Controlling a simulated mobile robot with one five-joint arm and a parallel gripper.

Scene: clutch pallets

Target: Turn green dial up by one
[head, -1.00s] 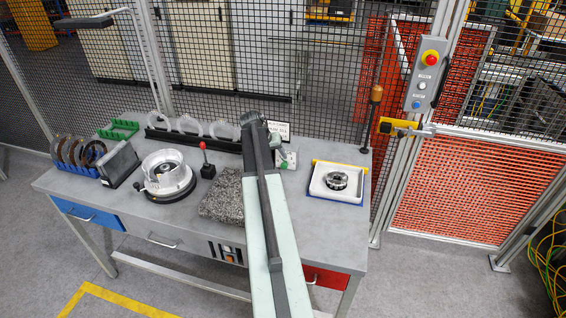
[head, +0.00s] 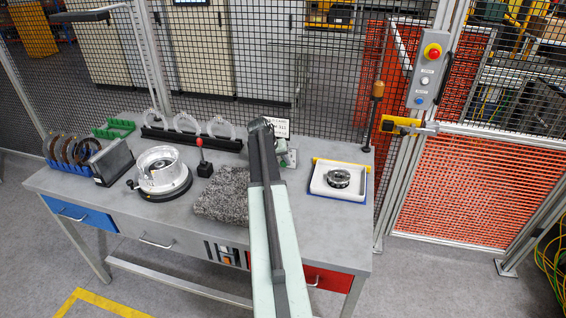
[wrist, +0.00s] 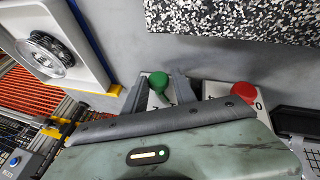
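The green dial (wrist: 158,82) is a round knob on a small white plate, seen in the wrist view. My gripper (wrist: 160,84) is open there, with one dark finger on each side of the dial and a gap visible on both sides. A red dial (wrist: 243,91) sits on another white plate to the right, beside the right finger. The plates' markings are mostly hidden by my gripper.
A white tray (head: 318,187) with a metal ring part (head: 339,178) is right of my arm. A speckled block (head: 222,205) lies left of it. A red-knobbed lever (head: 200,155) and a white housing (head: 160,168) stand further left. Mesh fencing closes off the back.

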